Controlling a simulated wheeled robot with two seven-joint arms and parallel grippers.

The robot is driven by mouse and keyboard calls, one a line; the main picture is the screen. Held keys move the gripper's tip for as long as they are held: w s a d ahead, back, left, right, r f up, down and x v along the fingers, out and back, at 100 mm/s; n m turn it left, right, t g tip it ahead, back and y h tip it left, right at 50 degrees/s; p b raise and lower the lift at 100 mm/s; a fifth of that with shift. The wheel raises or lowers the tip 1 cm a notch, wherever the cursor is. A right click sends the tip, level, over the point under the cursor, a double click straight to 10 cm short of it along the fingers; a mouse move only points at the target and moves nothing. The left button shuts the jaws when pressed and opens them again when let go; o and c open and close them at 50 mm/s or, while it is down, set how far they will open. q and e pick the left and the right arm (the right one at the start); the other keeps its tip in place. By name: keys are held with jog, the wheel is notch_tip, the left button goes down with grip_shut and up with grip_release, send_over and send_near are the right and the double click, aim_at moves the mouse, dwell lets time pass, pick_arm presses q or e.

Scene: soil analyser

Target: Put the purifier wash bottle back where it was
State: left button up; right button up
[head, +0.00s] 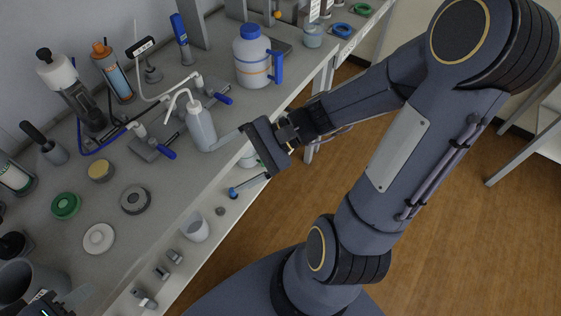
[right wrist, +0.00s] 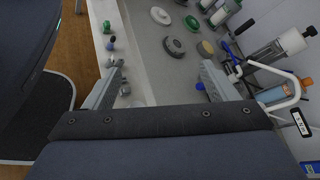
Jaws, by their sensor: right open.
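The wash bottle (head: 201,128), pale and translucent with a bent white spout, stands upright on the bench near its front edge. My right gripper (head: 238,150) is at the bottle's right side in the head view, one finger reaching to its lower body. In the right wrist view its two fingers (right wrist: 163,85) are wide apart, with bench surface seen between them. The bottle cannot be made out there. I cannot tell whether the finger touches the bottle. My left gripper (head: 68,299) shows partly at the bottom left corner; its jaws are unclear.
Valves with blue handles (head: 163,150) and a white tube with a display (head: 143,47) stand just behind the bottle. A blue-lidded jug (head: 253,62) is further back. A small white cup (head: 195,227) is on the lower front ledge. Round discs (head: 135,200) lie towards the front left.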

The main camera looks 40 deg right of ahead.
jog(key=s+d+r+n+t+h, duration=0.2)
jog(key=s+d+n+h, duration=0.4)
jog(key=s+n+h, duration=0.3)
jog(key=r+n, duration=0.1)
jog(key=n, duration=0.1)
jog(key=shift+d+n, duration=0.15)
jog(key=shift+n, duration=0.15)
jog(key=shift+r, duration=0.1)
